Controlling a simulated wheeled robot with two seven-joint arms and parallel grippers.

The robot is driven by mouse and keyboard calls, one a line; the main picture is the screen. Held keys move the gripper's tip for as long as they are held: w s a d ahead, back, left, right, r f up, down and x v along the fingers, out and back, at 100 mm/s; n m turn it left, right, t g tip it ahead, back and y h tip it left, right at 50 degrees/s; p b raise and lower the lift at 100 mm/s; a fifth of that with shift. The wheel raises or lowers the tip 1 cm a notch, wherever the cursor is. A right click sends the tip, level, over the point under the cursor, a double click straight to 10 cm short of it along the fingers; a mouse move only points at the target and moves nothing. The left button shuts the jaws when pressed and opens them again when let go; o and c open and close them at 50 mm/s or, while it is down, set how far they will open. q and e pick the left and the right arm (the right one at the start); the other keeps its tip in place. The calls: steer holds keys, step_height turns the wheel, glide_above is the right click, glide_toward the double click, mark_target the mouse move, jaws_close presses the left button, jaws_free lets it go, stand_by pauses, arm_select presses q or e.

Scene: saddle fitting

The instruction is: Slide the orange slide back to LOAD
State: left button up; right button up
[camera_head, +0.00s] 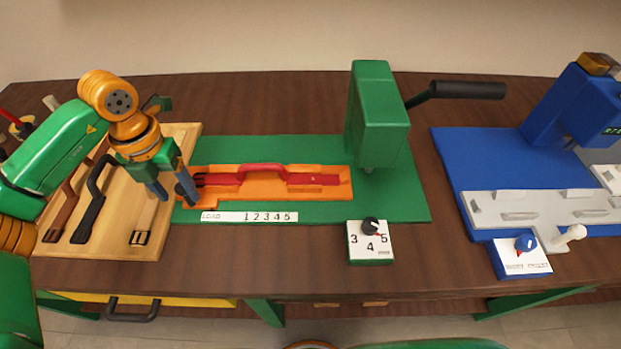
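The orange slide (335,191) lies on the green base plate (400,200), with a red handled piece (262,171) on it. A white strip (249,217) in front reads LOAD and then numbers 1 to 5. The slide's left end is near the LOAD mark. My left gripper (176,200) points down at the slide's left end, its fingers apart with a gap between them. One finger is beside or touching the slide's left end; I cannot tell which. My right gripper is not in view.
A green press (378,115) with a black lever (455,91) stands behind the slide's right end. A numbered dial box (370,243) stands in front. A wooden board (120,235) with handles is at left, a blue machine (570,110) at right.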

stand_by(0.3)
arm_select(q)
step_height(320, 180, up, 6)
steer(key=p, duration=0.5)
steer(key=shift+r, duration=0.15)
